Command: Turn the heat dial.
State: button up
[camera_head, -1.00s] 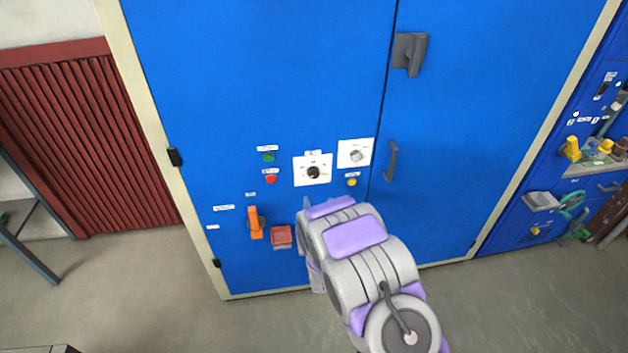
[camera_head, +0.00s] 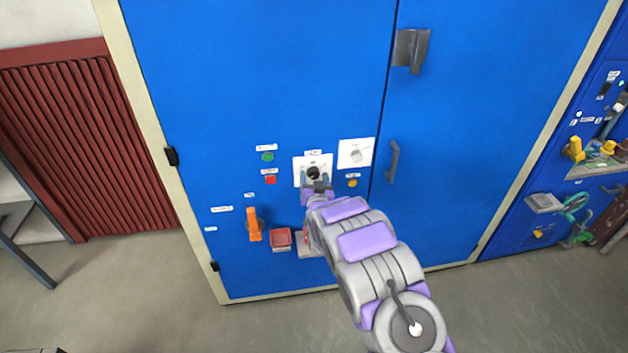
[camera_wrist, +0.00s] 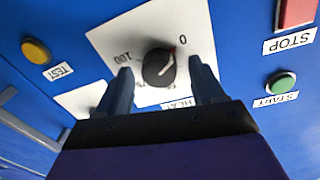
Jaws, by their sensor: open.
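The heat dial (camera_head: 313,173) is a black round knob on a white square plate (camera_head: 300,164) on the blue cabinet door. My gripper (camera_head: 315,178) is at the dial in the head view. In the wrist view my gripper (camera_wrist: 160,88) is open, with one finger on each side of the dial and visible gaps between. I cannot tell how deep the fingertips reach.
A second white plate with a pale knob (camera_head: 356,156) is to the right. A yellow TEST button (camera_wrist: 36,51), red STOP button (camera_wrist: 297,12) and green START button (camera_wrist: 281,83) are nearby. An orange handle (camera_head: 254,224) and a red box (camera_head: 280,238) are lower left.

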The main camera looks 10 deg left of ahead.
jog(key=shift+w, duration=0.1)
jog(key=c, duration=1.1)
